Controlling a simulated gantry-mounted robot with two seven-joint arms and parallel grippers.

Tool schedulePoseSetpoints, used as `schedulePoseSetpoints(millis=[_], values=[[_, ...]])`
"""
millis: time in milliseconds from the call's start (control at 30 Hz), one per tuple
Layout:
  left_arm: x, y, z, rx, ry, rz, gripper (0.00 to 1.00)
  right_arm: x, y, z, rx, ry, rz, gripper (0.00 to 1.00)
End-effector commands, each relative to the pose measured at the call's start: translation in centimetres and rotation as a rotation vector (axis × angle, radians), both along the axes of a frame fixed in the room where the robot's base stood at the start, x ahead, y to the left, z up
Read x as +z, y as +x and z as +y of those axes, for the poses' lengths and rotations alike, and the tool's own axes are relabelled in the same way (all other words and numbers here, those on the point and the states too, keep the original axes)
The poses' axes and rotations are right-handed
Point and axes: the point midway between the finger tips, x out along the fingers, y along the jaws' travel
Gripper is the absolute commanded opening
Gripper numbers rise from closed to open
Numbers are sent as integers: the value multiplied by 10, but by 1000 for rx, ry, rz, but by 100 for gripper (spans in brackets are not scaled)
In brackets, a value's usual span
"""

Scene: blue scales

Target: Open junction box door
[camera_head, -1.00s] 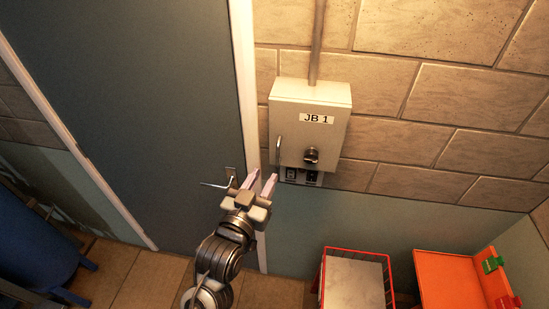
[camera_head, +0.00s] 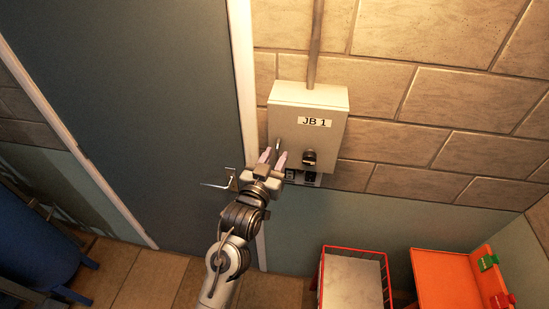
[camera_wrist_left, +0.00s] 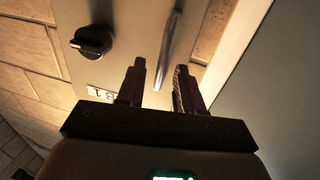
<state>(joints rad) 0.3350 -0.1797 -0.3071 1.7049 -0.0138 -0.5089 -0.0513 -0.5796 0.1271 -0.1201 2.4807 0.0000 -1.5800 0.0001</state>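The junction box (camera_head: 308,104) is a pale metal box labelled JB 1, fixed to the wall; its door is shut. A vertical bar handle (camera_head: 278,146) is on the door's left side, and a dark round knob (camera_head: 309,157) is to its right. The handle (camera_wrist_left: 174,40) and knob (camera_wrist_left: 92,41) also show in the left wrist view, which looks inverted. My right gripper is not in view.
A grey door (camera_head: 150,100) with a lever handle (camera_head: 217,185) is left of the box. Sockets (camera_head: 301,177) sit under the box and a conduit (camera_head: 316,45) above.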

Motion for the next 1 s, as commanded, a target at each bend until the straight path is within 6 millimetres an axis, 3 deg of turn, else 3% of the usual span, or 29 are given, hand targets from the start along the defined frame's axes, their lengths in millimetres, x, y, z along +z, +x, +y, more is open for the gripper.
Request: schedulePoseSetpoints(millis=[33,233,1000], values=[[0,0,0,0,0,0,31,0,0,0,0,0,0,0],[0,0,0,0,0,0,1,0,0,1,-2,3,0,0],[0,0,0,0,0,0,0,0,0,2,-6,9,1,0]])
